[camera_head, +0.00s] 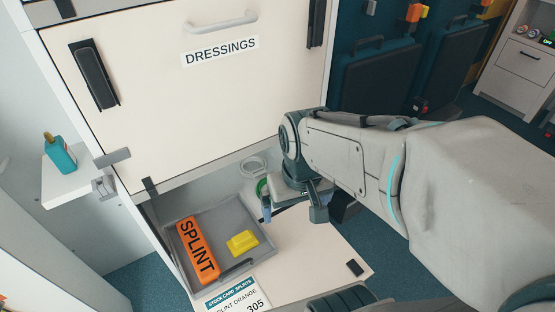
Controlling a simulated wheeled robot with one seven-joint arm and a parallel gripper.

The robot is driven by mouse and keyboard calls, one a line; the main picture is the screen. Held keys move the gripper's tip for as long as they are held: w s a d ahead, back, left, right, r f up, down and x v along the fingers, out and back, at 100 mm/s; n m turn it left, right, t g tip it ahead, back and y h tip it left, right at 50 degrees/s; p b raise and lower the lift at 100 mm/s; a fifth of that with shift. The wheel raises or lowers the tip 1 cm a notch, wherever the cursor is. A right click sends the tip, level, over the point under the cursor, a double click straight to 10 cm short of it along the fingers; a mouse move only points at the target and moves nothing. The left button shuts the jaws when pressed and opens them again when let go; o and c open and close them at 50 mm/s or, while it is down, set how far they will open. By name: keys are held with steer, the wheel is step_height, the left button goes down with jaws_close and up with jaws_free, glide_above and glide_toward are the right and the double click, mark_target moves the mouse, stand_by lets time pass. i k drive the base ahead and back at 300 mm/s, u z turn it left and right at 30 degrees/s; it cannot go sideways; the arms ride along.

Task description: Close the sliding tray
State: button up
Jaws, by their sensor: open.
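The sliding tray (240,214) is a grey shallow tray, slid out from the compartment below the raised cream door. It holds an orange splint box (196,250) marked SPLINT and a yellow block (242,242). A dark handle (236,269) shows at its near edge. My gripper (291,214) is to the right of the tray, pointing down over the cream surface, open, with nothing seen between its fingers. A gap shows between gripper and tray. My arm comes in from the right and hides part of the area behind it.
The cream DRESSINGS door (190,100) stands above the compartment. A white stock card (236,296) is at the near edge. A green roll (262,188) and white roll (253,166) lie behind my gripper. A teal bottle (60,154) stands on a left shelf.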

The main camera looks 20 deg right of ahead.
mark_target(219, 223)
steer(key=z, duration=1.05)
steer(key=k, duration=1.05)
steer(key=u, duration=1)
